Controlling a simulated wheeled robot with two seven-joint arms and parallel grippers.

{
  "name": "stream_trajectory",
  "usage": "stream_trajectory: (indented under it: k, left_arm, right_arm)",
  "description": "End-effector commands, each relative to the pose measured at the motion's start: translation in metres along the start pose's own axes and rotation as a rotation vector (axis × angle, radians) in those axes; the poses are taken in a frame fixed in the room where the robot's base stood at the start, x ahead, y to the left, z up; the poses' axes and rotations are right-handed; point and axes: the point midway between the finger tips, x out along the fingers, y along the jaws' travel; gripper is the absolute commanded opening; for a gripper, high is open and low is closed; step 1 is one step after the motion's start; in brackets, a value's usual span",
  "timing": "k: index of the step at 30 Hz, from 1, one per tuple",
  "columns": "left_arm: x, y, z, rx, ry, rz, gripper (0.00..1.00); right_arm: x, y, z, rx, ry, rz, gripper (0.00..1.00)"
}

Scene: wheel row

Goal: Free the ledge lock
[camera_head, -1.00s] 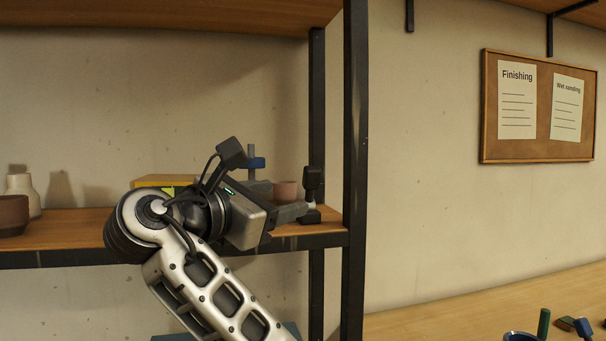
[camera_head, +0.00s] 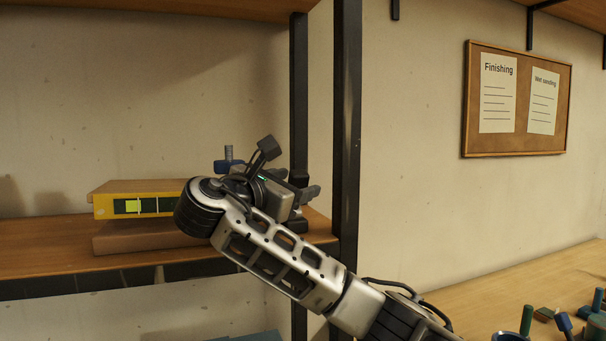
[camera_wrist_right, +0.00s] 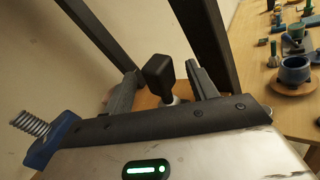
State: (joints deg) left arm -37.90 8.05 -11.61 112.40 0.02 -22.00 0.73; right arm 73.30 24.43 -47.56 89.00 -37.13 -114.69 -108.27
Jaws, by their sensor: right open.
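A black knob (camera_wrist_right: 158,70) on a short white stem stands at the right end of the shelf and looks like the ledge lock. In the right wrist view it shows between the two fingers of my right gripper (camera_head: 308,192), with a gap on each side. The fingers are apart and hold nothing. I cannot tell whether the fingertips reach past the knob. My left gripper is out of view.
A yellow case (camera_head: 165,205) sits on a brown block (camera_head: 140,238) on the shelf (camera_head: 50,248). A dark upright post (camera_head: 346,120) is close on the right. A workbench (camera_head: 450,300) holds several small parts.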

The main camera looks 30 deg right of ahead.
Motion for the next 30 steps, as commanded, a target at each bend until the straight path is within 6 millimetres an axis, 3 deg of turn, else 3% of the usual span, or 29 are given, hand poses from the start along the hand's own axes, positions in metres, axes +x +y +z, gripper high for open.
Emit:
stream_trajectory:
  k: [6, 18, 24, 30]
  left_arm:
    - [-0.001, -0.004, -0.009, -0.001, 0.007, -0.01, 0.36]
    - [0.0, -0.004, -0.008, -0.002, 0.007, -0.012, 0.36]
    - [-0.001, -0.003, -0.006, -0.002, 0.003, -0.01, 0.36]
    - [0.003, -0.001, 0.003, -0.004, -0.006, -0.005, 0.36]
  right_arm:
    - [0.028, -0.001, 0.001, -0.003, 0.0, -0.006, 0.57]
    - [0.035, -0.001, -0.001, -0.001, 0.003, -0.004, 0.57]
    - [0.034, -0.001, -0.001, -0.001, 0.003, -0.004, 0.02]
    - [0.029, -0.006, -0.004, 0.009, -0.001, 0.008, 0.0]
